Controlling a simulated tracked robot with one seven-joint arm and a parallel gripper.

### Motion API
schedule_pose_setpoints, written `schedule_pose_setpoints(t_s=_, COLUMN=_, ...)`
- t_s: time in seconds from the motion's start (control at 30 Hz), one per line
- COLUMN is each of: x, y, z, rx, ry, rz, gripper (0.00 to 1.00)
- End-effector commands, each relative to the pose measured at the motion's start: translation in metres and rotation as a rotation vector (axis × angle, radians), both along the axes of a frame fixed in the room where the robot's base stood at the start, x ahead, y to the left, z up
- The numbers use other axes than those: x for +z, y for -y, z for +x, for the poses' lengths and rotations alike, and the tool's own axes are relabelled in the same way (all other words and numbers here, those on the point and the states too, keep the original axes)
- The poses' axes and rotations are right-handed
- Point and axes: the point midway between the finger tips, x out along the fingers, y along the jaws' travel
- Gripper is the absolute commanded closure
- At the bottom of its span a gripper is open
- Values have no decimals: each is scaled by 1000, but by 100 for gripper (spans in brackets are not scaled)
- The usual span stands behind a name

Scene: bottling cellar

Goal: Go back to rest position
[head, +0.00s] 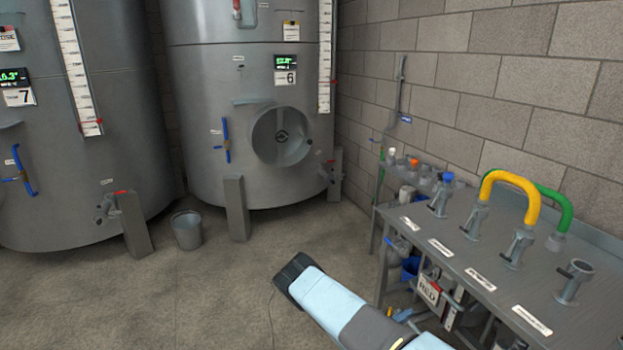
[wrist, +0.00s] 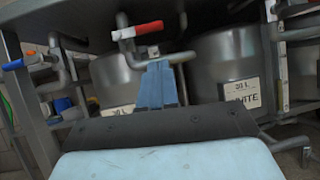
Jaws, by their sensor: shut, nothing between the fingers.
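My gripper (wrist: 158,72) shows in the wrist view as two blue fingers pressed together, shut and empty. It points in under a metal bench, in front of a pipe with a red-handled valve (wrist: 138,31); I cannot tell whether they touch. In the head view my pale blue arm lies low in front of the bench (head: 455,262), and the fingers cannot be clearly made out there.
Under the bench stand steel kegs (wrist: 222,60), one labelled "WHITE", and a blue-handled valve (wrist: 20,63). Hoses, yellow (head: 515,180) and green, arch above its top. Tank 6 (head: 250,170) and a bucket (head: 187,230) stand beyond open floor.

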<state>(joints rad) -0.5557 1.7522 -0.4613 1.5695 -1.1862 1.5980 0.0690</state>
Motion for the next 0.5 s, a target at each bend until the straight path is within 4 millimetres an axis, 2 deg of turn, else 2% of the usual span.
schedule_pose_setpoints(t_s=0.03, x=14, y=-2, z=4, rx=-32, ry=27, rz=32, gripper=100)
schedule_pose_setpoints(t_s=0.1, x=30, y=-3, z=6, rx=-74, ry=58, rz=73, gripper=100)
schedule_pose_setpoints(t_s=0.5, x=120, y=-8, z=10, rx=-292, ry=238, rz=314, gripper=100)
